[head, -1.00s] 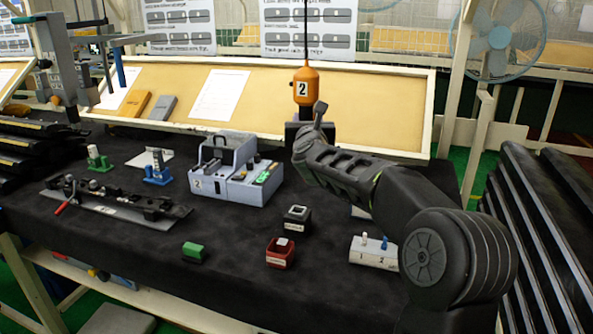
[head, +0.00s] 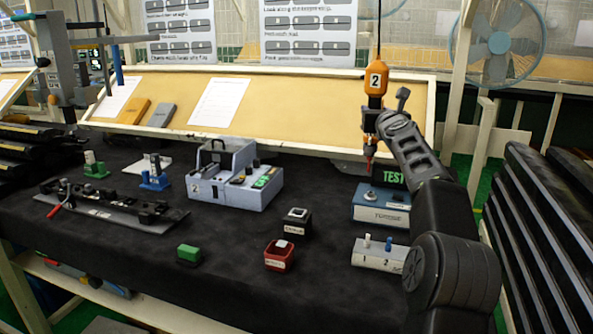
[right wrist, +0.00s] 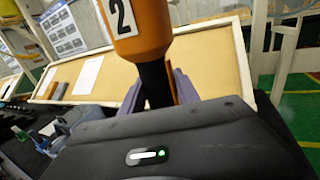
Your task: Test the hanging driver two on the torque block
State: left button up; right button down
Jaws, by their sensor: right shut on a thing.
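The hanging driver two (head: 376,82) is orange with a white "2" label and hangs from a dark cord. My right gripper (head: 371,124) is shut on its dark lower part. The right wrist view shows the orange body (right wrist: 137,32) above the gripper and the dark shaft between the fingers (right wrist: 158,88). The driver is about upright, and its reddish tip is above the torque block (head: 378,213), apart from it. The block is a blue-grey box with a round metal socket on top and a dark "TEST" display behind. My left gripper is not in view.
A white two-peg holder (head: 378,254) stands in front of the block, close to my right arm. A red bin (head: 279,256), a black bin (head: 296,223) and a green block (head: 189,253) are to the left. A grey-blue fixture (head: 236,180) stands farther back. Dark mat between them is clear.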

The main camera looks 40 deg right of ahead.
jog(key=shift+s+d, duration=0.25)
jog(key=shift+d, duration=0.55)
notch_tip(320, 180, down, 6)
jog(key=b, duration=0.5)
jog(key=shift+a, duration=0.1)
jog(key=shift+f+b, duration=0.15)
jog(key=shift+b, duration=0.15)
jog(key=shift+f+b, duration=0.5)
jog(key=shift+f, duration=0.1)
dwell(0.8)
jog(key=shift+f, duration=0.2)
dwell(0.9)
jog(key=shift+r, duration=0.1)
